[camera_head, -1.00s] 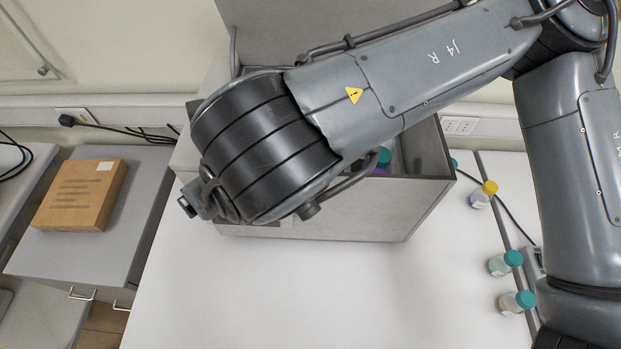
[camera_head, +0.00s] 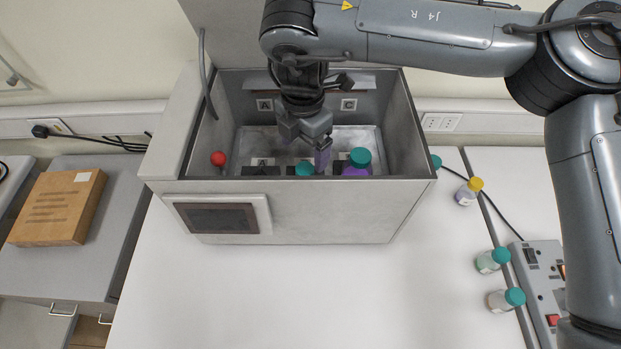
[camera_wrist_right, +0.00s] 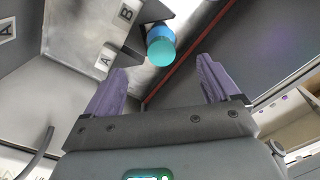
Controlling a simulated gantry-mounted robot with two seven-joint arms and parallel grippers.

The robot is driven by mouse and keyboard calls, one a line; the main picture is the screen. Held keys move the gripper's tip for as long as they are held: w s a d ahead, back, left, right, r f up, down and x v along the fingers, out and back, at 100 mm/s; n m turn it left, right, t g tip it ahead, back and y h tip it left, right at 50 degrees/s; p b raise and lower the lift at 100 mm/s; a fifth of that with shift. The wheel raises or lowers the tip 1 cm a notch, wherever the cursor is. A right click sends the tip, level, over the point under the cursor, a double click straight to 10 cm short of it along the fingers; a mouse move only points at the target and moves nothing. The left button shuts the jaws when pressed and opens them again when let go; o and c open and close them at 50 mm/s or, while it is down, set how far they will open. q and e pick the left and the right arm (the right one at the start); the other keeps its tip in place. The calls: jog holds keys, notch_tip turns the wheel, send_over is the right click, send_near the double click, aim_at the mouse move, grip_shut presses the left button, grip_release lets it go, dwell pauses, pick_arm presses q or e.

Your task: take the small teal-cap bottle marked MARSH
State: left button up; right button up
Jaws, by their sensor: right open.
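A small teal-cap bottle (camera_head: 305,168) stands inside the grey open-topped box, near its front wall. A larger teal-cap bottle with purple contents (camera_head: 356,164) stands to its right. My right gripper (camera_head: 322,160) is inside the box, beside and above the small bottle, open and empty. In the right wrist view, a teal cap (camera_wrist_right: 161,47) shows just beyond and between the spread purple fingers (camera_wrist_right: 160,80). I cannot tell which bottle it tops. No MARSH marking is legible on any bottle. My left gripper is not in view.
The box (camera_head: 310,212) has high walls around my gripper and a red ball-shaped knob (camera_head: 218,158) at left. The front table (camera_head: 300,300) is clear.

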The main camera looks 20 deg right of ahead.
aim_at(305, 169)
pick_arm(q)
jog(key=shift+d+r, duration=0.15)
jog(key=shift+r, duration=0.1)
pick_arm(e)
notch_tip(305, 169, down, 4)
jog(key=shift+f, duration=0.2)
pick_arm(q)
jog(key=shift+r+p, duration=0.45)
jog(key=shift+p, duration=0.25)
pick_arm(e)
jog(key=shift+s+f, duration=0.15)
jog(key=shift+f, duration=0.6)
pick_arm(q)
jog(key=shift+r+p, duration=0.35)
pick_arm(e)
notch_tip(305, 169, down, 2)
jog(key=shift+a+f, duration=0.1)
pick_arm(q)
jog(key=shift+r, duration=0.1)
pick_arm(e)
jog(key=shift+f, duration=0.8)
jog(key=shift+c, duration=0.3)
jog(key=c, duration=1.2)
